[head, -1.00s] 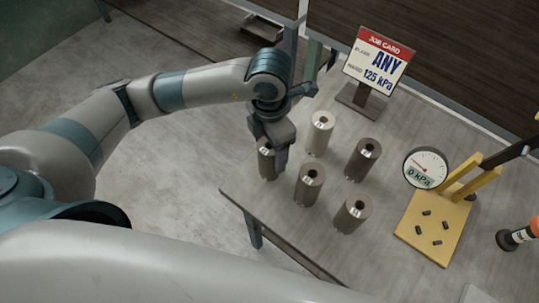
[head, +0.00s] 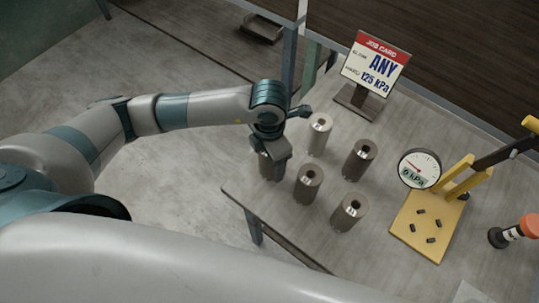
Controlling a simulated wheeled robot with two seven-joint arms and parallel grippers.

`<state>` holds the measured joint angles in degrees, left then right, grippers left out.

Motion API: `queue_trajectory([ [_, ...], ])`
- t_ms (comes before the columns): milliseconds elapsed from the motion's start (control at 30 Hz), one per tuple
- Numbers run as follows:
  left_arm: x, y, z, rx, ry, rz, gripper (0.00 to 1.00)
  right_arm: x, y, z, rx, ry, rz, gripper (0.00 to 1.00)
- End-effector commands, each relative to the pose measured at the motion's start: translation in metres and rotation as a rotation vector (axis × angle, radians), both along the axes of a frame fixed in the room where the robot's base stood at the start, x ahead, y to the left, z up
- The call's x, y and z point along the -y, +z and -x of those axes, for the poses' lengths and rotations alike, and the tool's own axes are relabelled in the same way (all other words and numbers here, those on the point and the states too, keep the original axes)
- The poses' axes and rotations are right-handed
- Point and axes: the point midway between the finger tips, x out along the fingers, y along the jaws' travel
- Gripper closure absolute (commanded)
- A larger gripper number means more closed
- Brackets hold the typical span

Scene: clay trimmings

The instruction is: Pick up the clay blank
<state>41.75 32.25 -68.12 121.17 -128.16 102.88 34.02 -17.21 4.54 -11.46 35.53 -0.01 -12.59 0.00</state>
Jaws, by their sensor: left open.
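Several upright cylindrical clay blanks with a dark hole in the top stand on the grey table. They are a pale one (head: 319,135), a dark one at the back right (head: 359,160), one in the middle (head: 308,184), one at the front right (head: 349,212) and one at the left near the table edge (head: 265,167). My left gripper (head: 272,157) is open, pointing down at the left blank. It covers that blank's top and right side; I cannot tell whether the fingers touch it. My right gripper is out of view.
A job card (head: 375,64) reading "ANY" and "125 kPa" stands at the back. To the right are a yellow press stand (head: 428,222) with small dark pegs, a gauge (head: 419,169) reading 0 kPa and an orange-capped bottle (head: 513,232). The neighbouring blanks stand close to my gripper.

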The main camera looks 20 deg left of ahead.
Motion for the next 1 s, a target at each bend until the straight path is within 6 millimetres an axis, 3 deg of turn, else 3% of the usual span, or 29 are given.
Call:
queue_trajectory([
  [467, 0.0001, -0.0017, 0.0001, 0.000, 0.000, 0.000, 0.32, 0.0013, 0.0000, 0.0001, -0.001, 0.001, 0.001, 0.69],
  [567, 0.0002, -0.0016, 0.0001, 0.001, 0.000, 0.001, 0.51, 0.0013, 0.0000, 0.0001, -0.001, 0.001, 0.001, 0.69],
  [733, 0.0002, -0.0016, 0.0001, 0.000, 0.000, 0.000, 0.92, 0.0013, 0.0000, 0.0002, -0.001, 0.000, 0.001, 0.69],
  [1000, 0.0005, -0.0002, -0.0005, 0.001, 0.000, 0.001, 0.94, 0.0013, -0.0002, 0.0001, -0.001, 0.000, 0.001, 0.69],
])
